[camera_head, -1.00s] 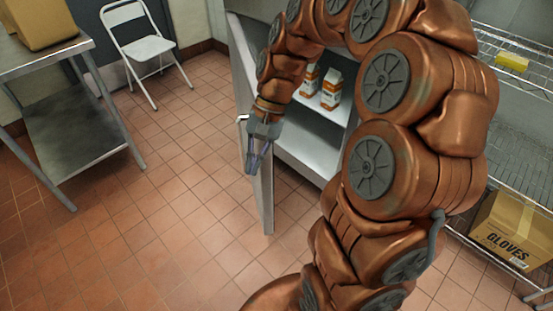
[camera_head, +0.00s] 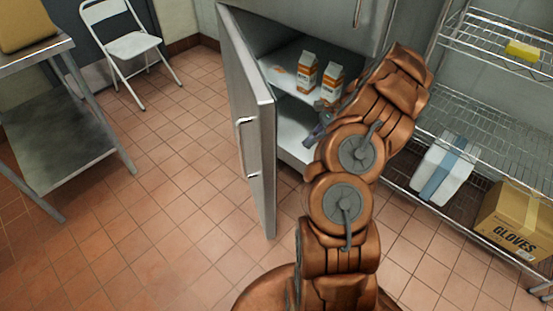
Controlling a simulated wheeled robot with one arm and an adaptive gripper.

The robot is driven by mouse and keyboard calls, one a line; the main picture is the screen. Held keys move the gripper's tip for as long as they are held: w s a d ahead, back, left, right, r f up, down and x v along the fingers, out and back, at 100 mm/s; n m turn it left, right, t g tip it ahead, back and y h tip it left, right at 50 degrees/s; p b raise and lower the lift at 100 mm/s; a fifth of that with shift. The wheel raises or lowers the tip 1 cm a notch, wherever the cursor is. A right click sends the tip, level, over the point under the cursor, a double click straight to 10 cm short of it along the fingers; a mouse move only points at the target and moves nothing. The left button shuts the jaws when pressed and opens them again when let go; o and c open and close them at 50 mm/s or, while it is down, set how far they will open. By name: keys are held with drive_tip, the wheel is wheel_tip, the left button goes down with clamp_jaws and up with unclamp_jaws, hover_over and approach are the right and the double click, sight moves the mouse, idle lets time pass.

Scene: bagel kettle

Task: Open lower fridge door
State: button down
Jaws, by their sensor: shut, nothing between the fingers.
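The lower fridge door (camera_head: 247,110) stands swung wide open to the left, with its handle (camera_head: 242,148) on the outer side facing left. The fridge interior (camera_head: 288,122) is in view, with two orange-and-white cartons (camera_head: 307,73) (camera_head: 331,84) on a shelf. My gripper (camera_head: 313,136) is shut and empty, in front of the fridge opening, to the right of the door and apart from its handle. My arm hides the right part of the opening.
A wire rack (camera_head: 452,110) stands at the right with a white box with a blue band (camera_head: 441,170) and a gloves carton (camera_head: 510,222). A metal table (camera_head: 62,130) and a folding chair (camera_head: 132,45) are at the left. The tiled floor (camera_head: 165,190) between is clear.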

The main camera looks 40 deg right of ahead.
drive_tip(key=w+p+x, duration=0.1)
drive_tip(key=p+x, duration=0.1)
drive_tip(key=x, duration=1)
drive_tip(key=shift+a+m+p, duration=0.3)
drive_tip(key=shift+m, duration=0.1)
drive_tip(key=shift+a+f, duration=0.1)
drive_tip(key=shift+a, duration=0.05)
